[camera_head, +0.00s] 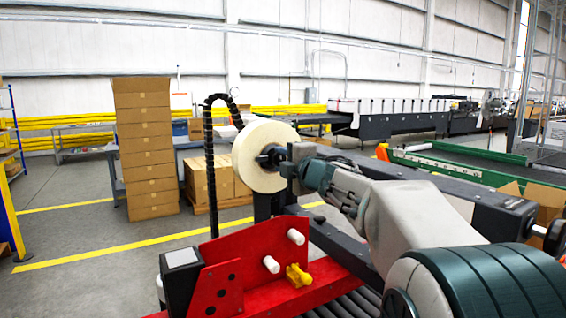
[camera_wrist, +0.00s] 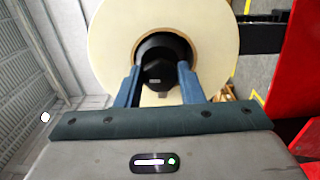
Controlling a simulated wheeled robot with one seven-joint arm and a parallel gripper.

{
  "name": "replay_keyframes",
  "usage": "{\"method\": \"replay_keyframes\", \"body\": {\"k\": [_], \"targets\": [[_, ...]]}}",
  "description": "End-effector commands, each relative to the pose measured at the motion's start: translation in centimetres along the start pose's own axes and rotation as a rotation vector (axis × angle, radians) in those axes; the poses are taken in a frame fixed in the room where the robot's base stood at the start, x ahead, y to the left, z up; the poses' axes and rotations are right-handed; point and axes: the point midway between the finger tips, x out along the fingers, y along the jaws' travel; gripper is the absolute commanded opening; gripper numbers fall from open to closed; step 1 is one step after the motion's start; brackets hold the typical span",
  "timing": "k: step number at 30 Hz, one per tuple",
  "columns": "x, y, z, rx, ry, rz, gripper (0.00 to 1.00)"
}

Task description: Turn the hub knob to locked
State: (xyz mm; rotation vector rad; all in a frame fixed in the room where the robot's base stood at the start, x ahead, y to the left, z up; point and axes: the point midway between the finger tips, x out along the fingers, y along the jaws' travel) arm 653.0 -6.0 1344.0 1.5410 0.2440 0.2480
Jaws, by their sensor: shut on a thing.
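The hub knob (camera_wrist: 162,72) is a dark round piece at the centre of a cream tape roll. In the wrist view my gripper (camera_wrist: 160,80) has its two blue fingers on either side of the knob, shut on it. The cream roll (camera_wrist: 112,40) surrounds the knob; it also shows in the head view (camera_head: 246,160), standing upright on its edge. In the head view my gripper (camera_head: 275,158) reaches the roll's centre from the right and hides most of the knob. A small light mark shows on the knob's face; I cannot tell which setting it stands at.
Below the roll is a red plate (camera_head: 228,262) with white rollers (camera_head: 271,264) and a yellow knob (camera_head: 298,275). A black cable chain (camera_head: 209,150) rises left of the roll. Stacked cartons (camera_head: 145,150) stand behind on the left. Open floor lies at the left.

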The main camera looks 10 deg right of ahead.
Motion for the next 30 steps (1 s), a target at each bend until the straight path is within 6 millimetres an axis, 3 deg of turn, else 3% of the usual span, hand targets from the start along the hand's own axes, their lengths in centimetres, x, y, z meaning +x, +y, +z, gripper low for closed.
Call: {"method": "replay_keyframes", "body": {"k": [5,6,7,20,30], "targets": [[0.0,-0.1,0.0,-0.001,0.001,-0.003,0.12],[0.0,-0.2,0.0,-0.001,0.001,-0.003,0.45],[0.0,-0.1,0.0,0.0,0.001,-0.003,0.54],[-0.8,0.0,0.0,0.0,-0.001,0.0,0.55],[-7.0,0.0,0.0,-0.001,-0.002,0.001,0.55]]}}
